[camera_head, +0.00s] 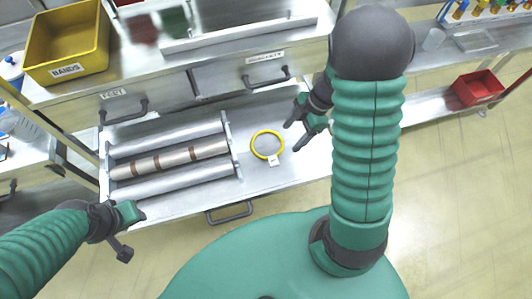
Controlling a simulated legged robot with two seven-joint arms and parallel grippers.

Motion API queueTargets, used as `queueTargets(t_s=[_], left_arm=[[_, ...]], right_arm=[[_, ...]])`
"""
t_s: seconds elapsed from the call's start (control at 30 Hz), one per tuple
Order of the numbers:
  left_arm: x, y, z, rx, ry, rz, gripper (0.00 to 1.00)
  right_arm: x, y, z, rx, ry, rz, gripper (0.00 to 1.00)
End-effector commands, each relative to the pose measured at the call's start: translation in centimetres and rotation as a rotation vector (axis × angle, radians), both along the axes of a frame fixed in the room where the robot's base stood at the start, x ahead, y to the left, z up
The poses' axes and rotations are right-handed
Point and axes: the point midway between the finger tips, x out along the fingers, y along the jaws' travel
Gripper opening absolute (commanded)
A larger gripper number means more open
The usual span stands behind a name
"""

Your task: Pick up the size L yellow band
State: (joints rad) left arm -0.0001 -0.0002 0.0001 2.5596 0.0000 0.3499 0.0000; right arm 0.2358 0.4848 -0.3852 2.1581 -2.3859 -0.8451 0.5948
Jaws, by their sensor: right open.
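A yellow ring-shaped band (254,149) with a small white tag lies flat on the metal work surface, right of the rollers. The lettering on its tag is too small to read. My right gripper (294,137) is open and empty, just right of the band and apart from it. My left gripper (128,232) is at the lower left, away from the band, over the front-left edge of the surface. Whether its jaws are open is not clear from this angle.
A roller rack (170,184) with a banded tube fills the left of the surface (300,172). Drawers with black handles (266,78) stand behind. A yellow bin labelled BANDS (66,71) sits at the back left. A red bin (478,88) is on the right shelf.

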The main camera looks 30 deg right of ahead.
Motion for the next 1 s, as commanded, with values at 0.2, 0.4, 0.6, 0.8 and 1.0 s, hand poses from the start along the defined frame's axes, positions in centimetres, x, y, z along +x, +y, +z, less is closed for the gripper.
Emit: queueTargets(t_s=[0.2, 0.4, 0.6, 0.8, 1.0], left_arm=[[0.0, 0.0, -1.6, 0.0, 0.0, 0.0, 0.36], [0.0, 0.0, -2.1, 0.0, 0.001, 0.0, 0.36], [0.0, 0.0, -2.8, 0.0, 0.001, 0.0, 0.36], [0.0, 0.0, -3.1, 0.0, 0.001, 0.0, 0.36], [0.0, 0.0, -3.1, 0.0, 0.001, 0.0, 0.36]], right_arm=[[0.3, 2.2, -5.7, 0.004, 0.004, -0.001, 0.66], [0.6, 3.3, -8.1, 0.002, 0.0, -0.002, 0.66], [0.8, 4.7, -11.1, 0.005, 0.001, -0.002, 0.66], [1.1, 5.4, -12.8, 0.002, 0.0, -0.001, 0.66], [1.0, 5.4, -12.8, 0.001, 0.0, -0.001, 0.61]])
